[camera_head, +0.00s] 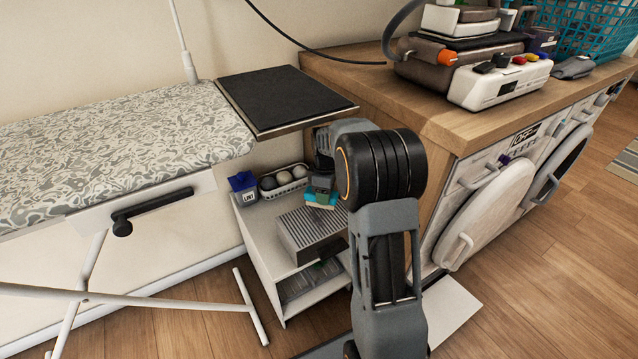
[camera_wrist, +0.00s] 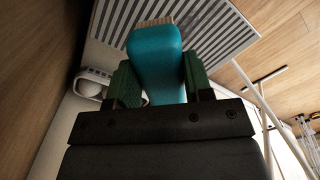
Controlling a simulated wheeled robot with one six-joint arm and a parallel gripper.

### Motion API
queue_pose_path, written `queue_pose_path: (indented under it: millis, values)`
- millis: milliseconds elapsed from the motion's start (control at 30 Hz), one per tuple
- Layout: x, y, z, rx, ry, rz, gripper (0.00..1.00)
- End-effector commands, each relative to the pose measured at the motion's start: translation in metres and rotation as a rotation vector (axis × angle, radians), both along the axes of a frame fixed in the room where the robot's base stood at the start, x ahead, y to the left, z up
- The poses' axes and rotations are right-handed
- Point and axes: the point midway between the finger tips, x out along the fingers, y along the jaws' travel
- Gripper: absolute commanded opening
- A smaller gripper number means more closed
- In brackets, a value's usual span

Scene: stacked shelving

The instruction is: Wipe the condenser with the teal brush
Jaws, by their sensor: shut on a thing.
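The teal brush (camera_wrist: 157,65) is held between the green fingers of my gripper (camera_wrist: 160,83) in the wrist view. In the head view the teal brush (camera_head: 318,198) shows just above the ribbed grey condenser (camera_head: 308,232), near its back edge. The condenser's slatted face (camera_wrist: 205,28) also shows in the wrist view, beyond the brush. Pale bristles show at the brush's far edge. I cannot tell whether they touch the slats. My gripper (camera_head: 322,184) is shut on the brush and partly hidden by my arm in the head view.
The condenser sits on a white shelf unit (camera_head: 262,250). A blue lint box (camera_head: 243,188) and a basket of balls (camera_head: 283,181) stand behind it. A dark board (camera_head: 284,98) overhangs the unit. A wooden counter (camera_head: 440,110) and the ironing board (camera_head: 110,150) flank it.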

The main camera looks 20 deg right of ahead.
Motion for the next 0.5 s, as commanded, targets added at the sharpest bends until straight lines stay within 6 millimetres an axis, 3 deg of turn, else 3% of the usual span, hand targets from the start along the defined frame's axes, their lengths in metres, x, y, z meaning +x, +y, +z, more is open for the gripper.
queue_pose_path:
  millis: [500]
  values:
    - [0.0,0.0,-0.023,0.0,0.0,0.0,0.28]
